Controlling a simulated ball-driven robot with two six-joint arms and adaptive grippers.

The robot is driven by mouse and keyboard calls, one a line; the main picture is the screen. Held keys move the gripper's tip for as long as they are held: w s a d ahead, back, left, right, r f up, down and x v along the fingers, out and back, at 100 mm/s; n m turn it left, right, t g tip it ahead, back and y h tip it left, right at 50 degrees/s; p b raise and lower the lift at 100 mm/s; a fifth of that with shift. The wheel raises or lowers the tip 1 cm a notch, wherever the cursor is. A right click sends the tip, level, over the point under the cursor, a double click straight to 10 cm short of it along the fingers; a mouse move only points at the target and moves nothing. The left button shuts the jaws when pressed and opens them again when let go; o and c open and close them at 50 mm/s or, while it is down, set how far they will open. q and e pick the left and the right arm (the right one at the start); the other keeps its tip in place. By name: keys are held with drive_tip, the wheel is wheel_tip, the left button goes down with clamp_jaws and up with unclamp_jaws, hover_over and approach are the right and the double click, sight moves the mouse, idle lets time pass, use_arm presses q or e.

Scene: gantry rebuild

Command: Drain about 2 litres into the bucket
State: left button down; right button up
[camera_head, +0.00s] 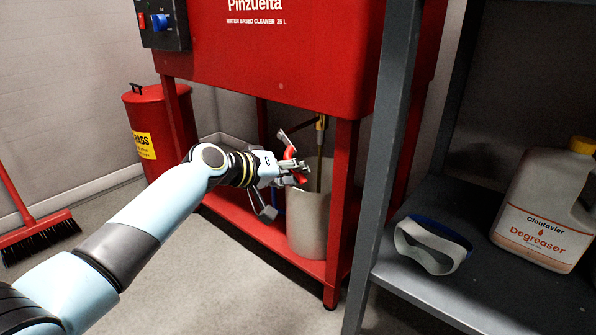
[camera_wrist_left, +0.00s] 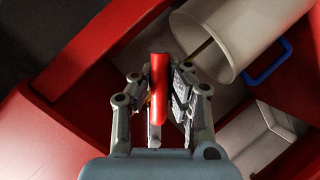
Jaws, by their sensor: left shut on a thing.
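The red parts washer (camera_head: 275,60) stands on red legs with a low shelf. A pale beige bucket (camera_head: 308,228) stands upright on that shelf under a brass drain valve (camera_head: 320,124). The bucket also shows in the left wrist view (camera_wrist_left: 230,45). A thin brown line, seemingly a stream of liquid, runs down from the valve into the bucket. The liquid level inside is hidden. My left gripper (camera_head: 297,172) is shut on a red lever (camera_wrist_left: 158,85), near the bucket's rim. My right gripper is out of view.
A red rags bin (camera_head: 158,135) stands at the back left, a red broom (camera_head: 40,232) left of it. A grey shelf rack (camera_head: 430,285) at right carries a degreaser jug (camera_head: 545,210) and a white-and-blue strap-like item (camera_head: 430,248). Its post stands right of the bucket.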

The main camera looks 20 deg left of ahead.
use_arm(q)
drive_tip(key=shift+s+a+f, duration=0.1)
drive_tip(key=shift+f, duration=0.1)
drive_tip(key=c, duration=1.4)
unclamp_jaws()
drive_tip(key=shift+a, duration=0.1)
drive_tip(key=shift+o, duration=0.7)
drive_tip(key=shift+r, duration=0.15)
drive_tip(key=v, duration=1.2)
